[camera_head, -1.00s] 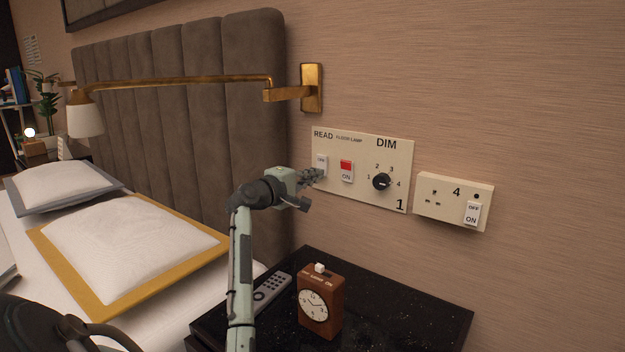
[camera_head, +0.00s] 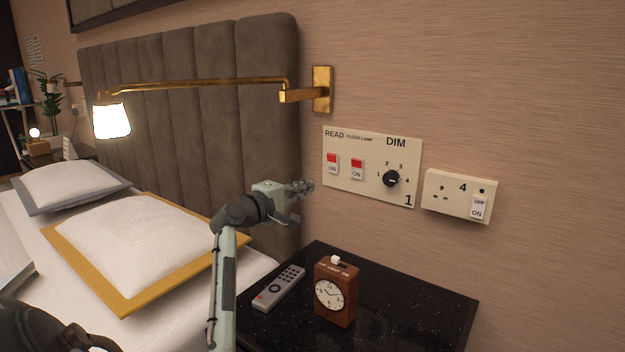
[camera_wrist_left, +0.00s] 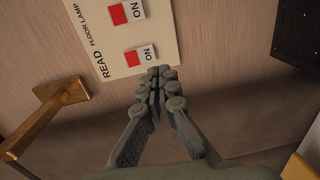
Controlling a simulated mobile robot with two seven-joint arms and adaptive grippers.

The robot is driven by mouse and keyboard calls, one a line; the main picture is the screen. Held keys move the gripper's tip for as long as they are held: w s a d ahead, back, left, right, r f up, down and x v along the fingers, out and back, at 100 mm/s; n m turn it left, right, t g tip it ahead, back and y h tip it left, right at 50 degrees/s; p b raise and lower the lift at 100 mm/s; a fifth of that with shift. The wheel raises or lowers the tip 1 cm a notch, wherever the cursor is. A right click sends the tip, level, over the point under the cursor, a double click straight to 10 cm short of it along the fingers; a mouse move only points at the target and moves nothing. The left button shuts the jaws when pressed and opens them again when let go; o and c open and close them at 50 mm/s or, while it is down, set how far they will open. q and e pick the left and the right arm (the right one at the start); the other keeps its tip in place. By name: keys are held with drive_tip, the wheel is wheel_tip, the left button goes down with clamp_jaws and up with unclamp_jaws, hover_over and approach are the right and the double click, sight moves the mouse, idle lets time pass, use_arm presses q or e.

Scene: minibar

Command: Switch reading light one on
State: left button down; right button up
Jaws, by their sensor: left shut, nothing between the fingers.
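The wall panel numbered 1 (camera_head: 370,192) carries a READ switch (camera_head: 332,164), a FLOOR LAMP switch (camera_head: 356,168) and a black DIM knob (camera_head: 391,178). Both switches show red above the word ON. The reading lamp (camera_head: 111,121) on the brass arm glows bright. My left gripper (camera_head: 303,188) is shut and empty, a little left of and below the panel, apart from the switches. In the left wrist view its closed fingers (camera_wrist_left: 160,85) lie below the READ switch (camera_wrist_left: 138,56), and the FLOOR LAMP switch (camera_wrist_left: 124,12) shows above. My right gripper is not in view.
A socket plate numbered 4 (camera_head: 435,204) is right of the panel. Below, the black nightstand (camera_head: 410,290) holds a wooden clock (camera_head: 345,305) and a grey remote (camera_head: 279,287). The brass lamp arm (camera_head: 210,83) crosses before the headboard (camera_head: 225,130). The bed is at left.

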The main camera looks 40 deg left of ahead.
use_arm(q)
drive_tip(key=s, duration=0.4)
drive_tip(key=shift+s+d+f, duration=0.2)
drive_tip(key=shift+s+d, duration=0.05)
drive_tip(key=shift+s, duration=0.15)
